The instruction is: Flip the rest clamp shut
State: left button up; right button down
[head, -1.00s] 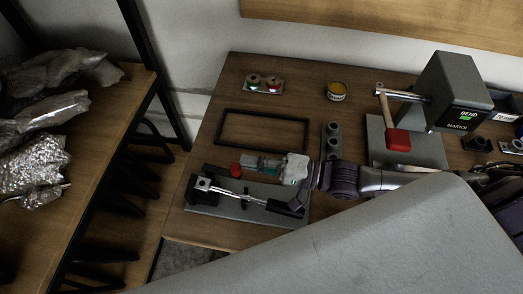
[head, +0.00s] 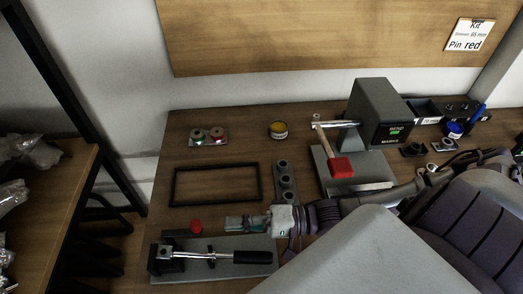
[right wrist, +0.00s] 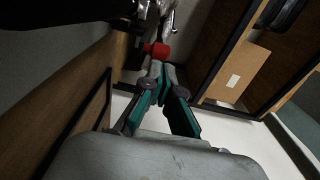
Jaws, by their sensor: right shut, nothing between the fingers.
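The clamp is a grey base plate (head: 215,270) at the bench's front left. A dark block stands at its left end. A silver rod (head: 205,255) runs from the block to a black handle (head: 253,257) at the right, lying about level. A red round knob (head: 197,227) sits just behind the plate and also shows in the right wrist view (right wrist: 158,50). My right gripper (head: 228,223) is shut and empty behind the rod, its fingertips pointing left at the knob, a small gap apart. Its fingers (right wrist: 162,72) show together in the wrist view. My left gripper is out of view.
A black rectangular frame (head: 175,188) lies behind the clamp. A grey holder with sockets (head: 284,182) stands behind my right gripper. A grey machine (head: 378,110) and a red-headed mallet (head: 340,167) are at the right. A shelf (head: 65,190) stands left.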

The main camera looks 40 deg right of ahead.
jog(key=v, duration=0.6)
jog(key=shift+d, duration=0.1)
